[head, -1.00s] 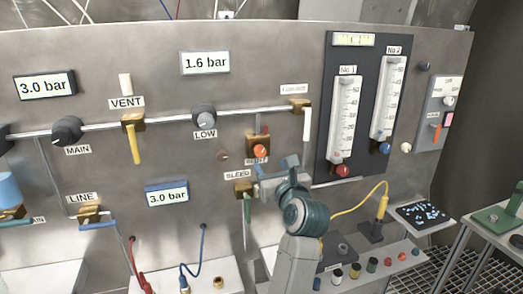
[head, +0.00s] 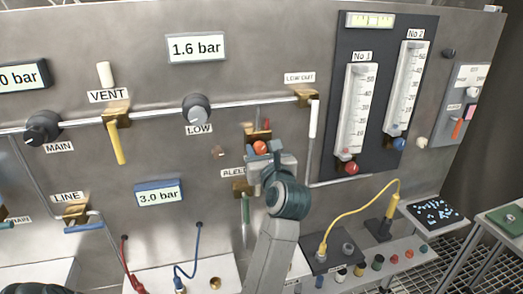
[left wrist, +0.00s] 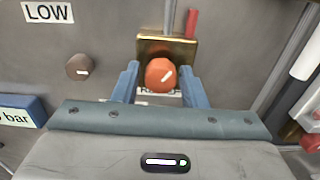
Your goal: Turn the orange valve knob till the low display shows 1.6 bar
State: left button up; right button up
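The orange valve knob (head: 260,148) sits on a brass block on the grey panel. In the left wrist view the knob (left wrist: 160,75) is round with a pale pointer line slanting up to the right. My left gripper (head: 266,157) is at the knob. Its two blue fingers stand on either side of it, open, with a small gap showing at each side. The label under the knob is partly hidden. The low display (head: 196,47), above the LOW dial (head: 196,110), reads 1.6 bar. My right gripper is not in view.
A red lever (left wrist: 191,24) rises behind the knob. The BLEED valve (head: 243,187) with a green handle is just below. A white-handled LOW OUT valve (head: 313,118) and flowmeters (head: 355,110) are to the right. A blue-framed display (head: 158,193) reads 3.0 bar.

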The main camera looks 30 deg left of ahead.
pick_arm(q)
jog(key=c, duration=0.6)
jog(key=shift+r+m+p, duration=0.15)
jog(key=shift+m+p, duration=0.4)
jog(key=shift+m, duration=0.45)
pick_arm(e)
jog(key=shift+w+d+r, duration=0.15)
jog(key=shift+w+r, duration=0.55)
pick_arm(q)
jog(key=o, duration=0.9)
jog(key=shift+w, duration=0.1)
jog(key=shift+o, duration=0.4)
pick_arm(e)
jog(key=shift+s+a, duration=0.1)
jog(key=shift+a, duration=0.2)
